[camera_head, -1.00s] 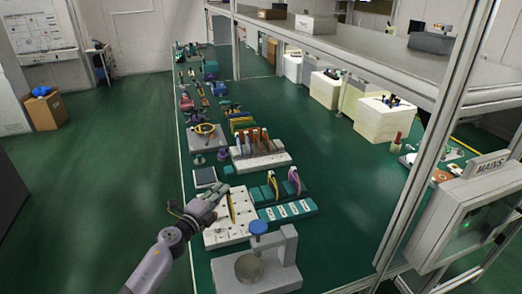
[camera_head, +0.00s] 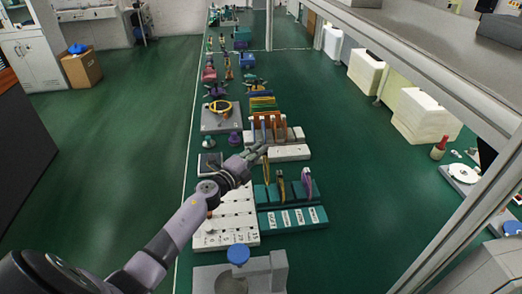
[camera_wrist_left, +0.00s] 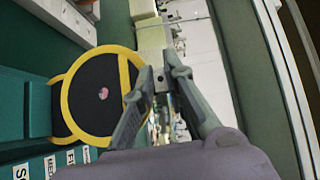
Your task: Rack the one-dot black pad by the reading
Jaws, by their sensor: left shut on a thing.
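My left gripper (camera_head: 261,153) is shut on a yellow-rimmed pad (camera_head: 265,172), which stands on edge over the left part of the teal rack (camera_head: 291,218). In the left wrist view the fingers (camera_wrist_left: 155,78) pinch the rim of the black-faced pad (camera_wrist_left: 95,94), which has one small pink mark near its middle. I cannot tell whether its lower edge is inside a slot. White labels line the front of the rack, too small to read fully. A dark pad (camera_head: 280,185) and a purple-rimmed pad (camera_head: 307,180) stand to the right. My right gripper is not in view.
A white board with holes (camera_head: 235,218) lies left of the rack. A grey gauge stand with a blue knob (camera_head: 238,254) is in front. Behind is a white rack (camera_head: 290,152) with orange pieces. Metal frame posts stand at the right.

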